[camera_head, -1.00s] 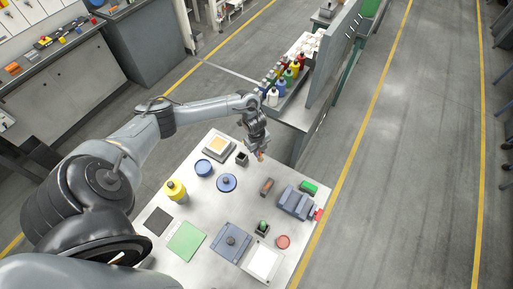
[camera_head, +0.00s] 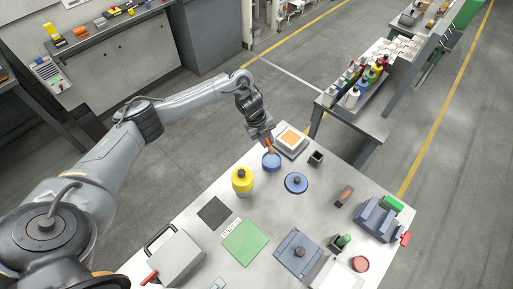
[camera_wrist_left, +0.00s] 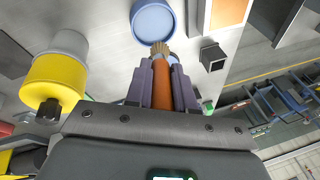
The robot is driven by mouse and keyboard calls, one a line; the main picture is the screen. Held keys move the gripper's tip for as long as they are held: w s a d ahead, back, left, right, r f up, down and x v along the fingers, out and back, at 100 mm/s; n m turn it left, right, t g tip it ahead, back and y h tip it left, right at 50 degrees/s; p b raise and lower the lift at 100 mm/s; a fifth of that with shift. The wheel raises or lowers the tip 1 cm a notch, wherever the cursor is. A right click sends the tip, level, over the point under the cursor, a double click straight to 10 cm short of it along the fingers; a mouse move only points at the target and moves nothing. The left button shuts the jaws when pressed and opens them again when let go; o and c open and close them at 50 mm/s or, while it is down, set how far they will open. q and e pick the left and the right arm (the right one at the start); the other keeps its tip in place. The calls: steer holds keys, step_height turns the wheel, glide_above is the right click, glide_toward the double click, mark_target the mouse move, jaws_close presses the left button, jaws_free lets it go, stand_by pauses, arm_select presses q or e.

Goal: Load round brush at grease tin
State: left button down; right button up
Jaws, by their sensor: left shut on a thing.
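My left gripper (camera_head: 264,139) is shut on the round brush (camera_head: 270,148). In the left wrist view, the brush's orange handle (camera_wrist_left: 161,75) sits between the purple fingers, with tan bristles pointing away from the gripper. The blue round tin (camera_head: 271,162), which looks like the grease tin, stands open on the table. In the wrist view the bristle tip lies just beside the tin's rim (camera_wrist_left: 153,38); I cannot tell whether they touch. A blue disc with a dark knob (camera_head: 296,182), perhaps its lid, lies nearby. My right gripper is not in view.
A tray with an orange pad (camera_head: 290,139) and a small dark cup (camera_head: 316,158) are close to the right. A green mat (camera_head: 244,243), a grey-blue block (camera_head: 377,217) and other items occupy the table (camera_head: 205,197).

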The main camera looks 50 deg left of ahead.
arm_select(q)
steer(key=shift+w+d+f, duration=0.1)
steer(key=shift+w, duration=0.15)
steer(key=shift+f+b, duration=0.1)
steer(key=shift+b, duration=0.2)
step_height(320, 180, down, 6)
steer(key=b, duration=0.5)
steer(key=shift+r, duration=0.25)
steer(key=shift+f+b, duration=0.35)
steer(key=shift+f, duration=0.2)
stand_by(0.6)
stand_by(0.5)
steer(key=shift+f, duration=0.1)
stand_by(0.7)
